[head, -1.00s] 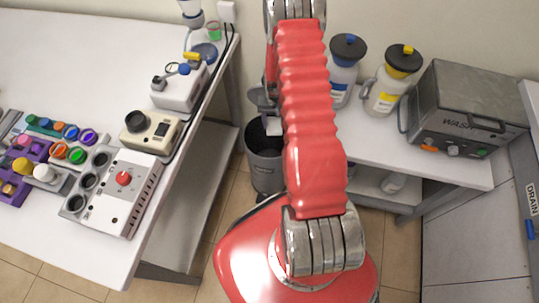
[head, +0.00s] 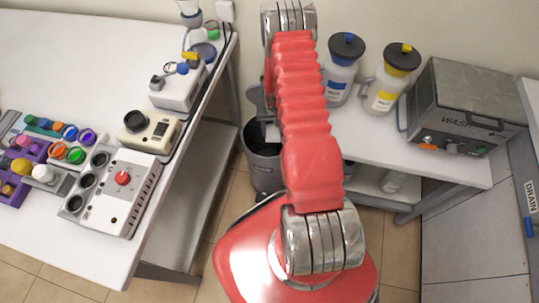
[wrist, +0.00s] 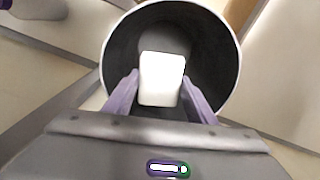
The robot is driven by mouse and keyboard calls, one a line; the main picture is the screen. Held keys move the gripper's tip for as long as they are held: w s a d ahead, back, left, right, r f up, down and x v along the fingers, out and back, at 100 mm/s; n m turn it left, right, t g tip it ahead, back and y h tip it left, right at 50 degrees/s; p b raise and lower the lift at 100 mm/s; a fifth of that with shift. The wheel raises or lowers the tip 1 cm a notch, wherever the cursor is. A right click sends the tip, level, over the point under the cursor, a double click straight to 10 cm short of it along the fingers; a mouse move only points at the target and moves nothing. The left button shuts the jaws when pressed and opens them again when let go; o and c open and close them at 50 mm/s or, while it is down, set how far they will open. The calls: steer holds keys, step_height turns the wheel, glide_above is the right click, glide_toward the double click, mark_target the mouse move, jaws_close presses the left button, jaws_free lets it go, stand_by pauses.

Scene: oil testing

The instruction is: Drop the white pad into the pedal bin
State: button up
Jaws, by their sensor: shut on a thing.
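The white pad (wrist: 161,78) is between the two fingers of my gripper (wrist: 160,92) in the wrist view. My gripper is shut on it. Behind the pad in that view is the round open mouth of the pedal bin (wrist: 228,60), and the pad lies within the outline of its rim. How high the pad is above the rim I cannot tell. In the head view the grey bin (head: 262,172) stands on the floor between the two tables, partly hidden by my red arm. The pad and the fingertips cannot be made out there.
The left table (head: 70,50) holds a white instrument with a red knob (head: 122,195), a beige device (head: 150,132) and coloured caps. The right bench (head: 400,155) carries two wash bottles (head: 342,70) and a grey WASH box (head: 465,105). The bin stands in the gap between.

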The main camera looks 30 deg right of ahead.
steer(key=o, duration=1.1)
steer(key=shift+r, duration=0.1)
step_height(320, 180, up, 14)
steer(key=shift+f, duration=0.25)
stand_by(0.9)
